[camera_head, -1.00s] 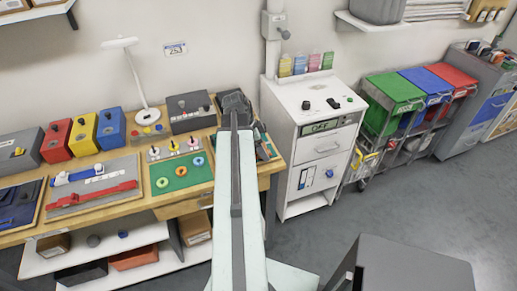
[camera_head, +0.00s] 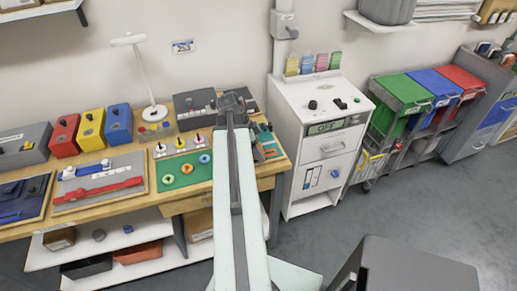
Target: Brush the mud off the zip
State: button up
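I cannot pick out a zip, mud or a brush for certain at this size. A framed grey board (camera_head: 128,164) on the bench carries a long red strip-like piece (camera_head: 105,189) and a blue and white piece (camera_head: 86,169). Dark blue folded cloth (camera_head: 24,197) lies in a frame at the far left; any zip on it is too small to tell. My gripper (camera_head: 232,103) is over the right end of the bench, right of the board and apart from it. My arm hides its fingers, so open or shut does not show.
A green board (camera_head: 171,182) with coloured rings lies between the board and my arm. Red, yellow and blue boxes (camera_head: 90,129) and a white lamp (camera_head: 143,75) stand behind. A white cabinet (camera_head: 320,150) is right of the bench. The floor (camera_head: 400,215) at right is clear.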

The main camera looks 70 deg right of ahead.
jog(key=shift+r+p, duration=2.65)
jog(key=shift+r, duration=0.2)
jog(key=shift+r, duration=0.1)
notch_tip(320, 180, up, 3)
jog(key=p, duration=0.3)
jog(key=shift+f, duration=0.2)
jog(key=shift+f+b, duration=0.2)
jog(key=shift+b, duration=0.1)
jog(key=shift+r, duration=0.1)
